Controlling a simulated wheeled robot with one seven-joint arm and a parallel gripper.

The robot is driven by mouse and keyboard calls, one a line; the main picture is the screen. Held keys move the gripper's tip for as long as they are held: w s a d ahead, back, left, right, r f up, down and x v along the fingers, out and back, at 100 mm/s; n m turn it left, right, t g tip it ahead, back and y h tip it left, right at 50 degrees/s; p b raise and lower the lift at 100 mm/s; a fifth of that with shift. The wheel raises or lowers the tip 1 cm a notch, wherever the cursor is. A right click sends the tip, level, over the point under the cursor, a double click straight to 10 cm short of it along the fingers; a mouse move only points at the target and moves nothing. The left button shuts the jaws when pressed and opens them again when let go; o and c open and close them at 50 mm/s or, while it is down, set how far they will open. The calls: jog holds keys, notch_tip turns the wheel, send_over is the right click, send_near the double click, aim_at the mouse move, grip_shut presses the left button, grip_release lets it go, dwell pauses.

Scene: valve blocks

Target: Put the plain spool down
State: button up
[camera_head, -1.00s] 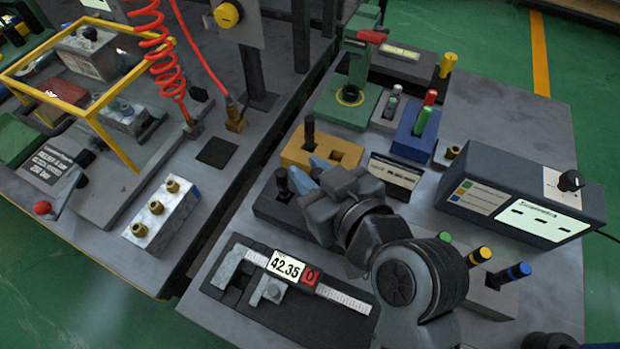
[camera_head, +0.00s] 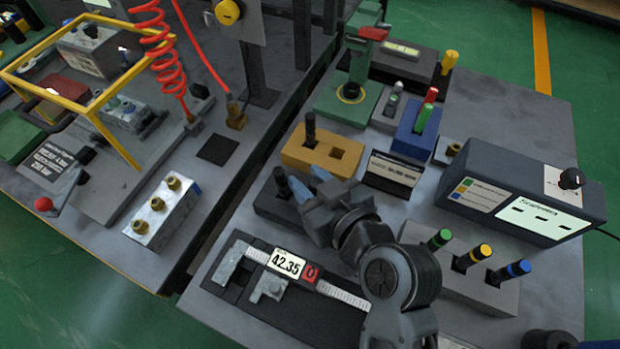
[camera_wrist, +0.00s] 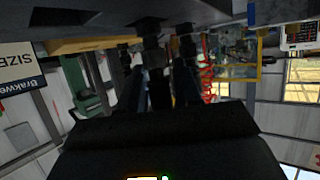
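A plain black spool (camera_head: 282,183) stands upright in the dark block (camera_head: 265,207) in the head view. Another black spool (camera_head: 310,128) stands in the left hole of the orange block (camera_head: 293,152). Neither has a coloured cap. My gripper (camera_head: 313,181) is just right of the spool in the dark block, with its two bluish fingertips apart and nothing visible between them. In the dim, upside-down wrist view, a dark spool (camera_wrist: 153,57) shows near the fingers; contact is hard to tell. My gripper covers the right part of the dark block.
A caliper (camera_head: 290,266) on a dark mat lies in front of the dark block. A grey block with green, yellow and blue capped spools (camera_head: 490,285) is at right. A labelled sign (camera_head: 393,173) stands behind my gripper. A grey meter box (camera_head: 520,205) is farther right.

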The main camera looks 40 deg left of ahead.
jog(key=shift+r, duration=0.3)
jog(key=b+v, duration=0.1)
jog(key=v, duration=0.6)
jog(key=shift+s+d, duration=0.15)
jog(key=shift+d, duration=0.05)
jog(key=shift+o, duration=0.4)
dwell(0.9)
